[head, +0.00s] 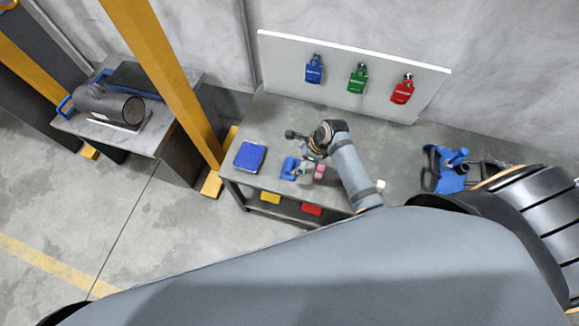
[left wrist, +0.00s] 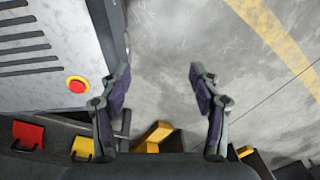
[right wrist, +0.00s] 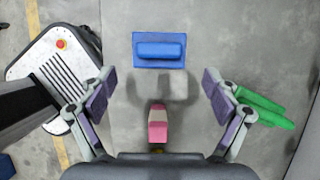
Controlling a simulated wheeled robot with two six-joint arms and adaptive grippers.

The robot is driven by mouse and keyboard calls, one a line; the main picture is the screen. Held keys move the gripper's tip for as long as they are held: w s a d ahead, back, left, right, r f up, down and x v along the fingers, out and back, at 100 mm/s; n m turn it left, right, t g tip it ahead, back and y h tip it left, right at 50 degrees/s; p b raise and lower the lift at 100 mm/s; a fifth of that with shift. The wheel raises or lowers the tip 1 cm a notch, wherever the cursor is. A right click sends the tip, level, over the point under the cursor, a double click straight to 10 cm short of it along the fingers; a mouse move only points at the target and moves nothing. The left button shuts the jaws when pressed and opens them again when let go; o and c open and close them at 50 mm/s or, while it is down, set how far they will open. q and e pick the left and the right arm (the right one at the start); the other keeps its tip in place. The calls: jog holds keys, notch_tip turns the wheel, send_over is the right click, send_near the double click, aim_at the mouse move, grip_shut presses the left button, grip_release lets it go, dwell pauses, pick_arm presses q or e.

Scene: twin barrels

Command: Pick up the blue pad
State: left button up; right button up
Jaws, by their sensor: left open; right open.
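The blue pad (right wrist: 160,47), a flat plate with a raised block on top, lies on the grey table in the right wrist view. It also shows in the head view (head: 289,168), left of the wrist. My right gripper (right wrist: 155,85) is open and empty above the table. The pad is beyond its fingertips, towards the top of the right wrist view, and apart from them. In the head view the right gripper (head: 307,162) is small and partly hidden by its wrist.
A pink and white object (right wrist: 157,125) stands between the right fingers. A green object (right wrist: 265,108) lies outside the right-hand finger. A yellow post (head: 165,80) rises beside the table. Yellow (head: 270,197) and red (head: 311,209) bins sit below.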

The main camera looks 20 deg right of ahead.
aim_at(290, 164)
jog(key=x, duration=0.3)
jog(key=shift+w+a+r, duration=0.1)
jog(key=shift+a+r, duration=0.05)
jog(key=shift+a, duration=0.05)
jog(key=b+x, duration=0.1)
jog(key=x, duration=0.2)
jog(key=shift+w+a, duration=0.15)
jog(key=shift+a, duration=0.15)
jog(key=shift+f, duration=0.3)
jog(key=shift+r, duration=0.1)
jog(key=shift+c, duration=0.3)
pick_arm(q)
jog(key=shift+t, duration=0.3)
jog(key=w, duration=0.2)
jog(key=w+f, duration=0.1)
jog(key=w, duration=0.1)
pick_arm(e)
jog(key=c, duration=1.2)
